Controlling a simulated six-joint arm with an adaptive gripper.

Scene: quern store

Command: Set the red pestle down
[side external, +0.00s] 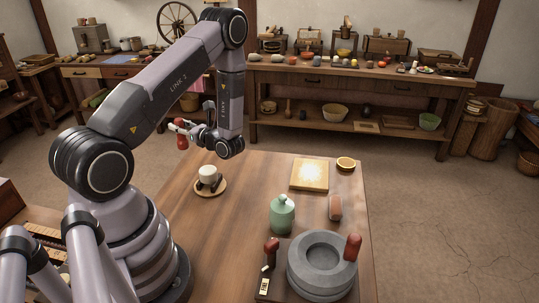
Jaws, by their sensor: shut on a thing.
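The red pestle (182,143) hangs upright, high near the far left corner of the table, clear of its top. My gripper (182,127) is shut on its upper part. The fingers are small in this view and partly hidden by the pestle. The wooden table (228,228) is below and to the right.
A grey stone quern (304,278) with a red handle (353,247) stands at the front. The table's middle is clear.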

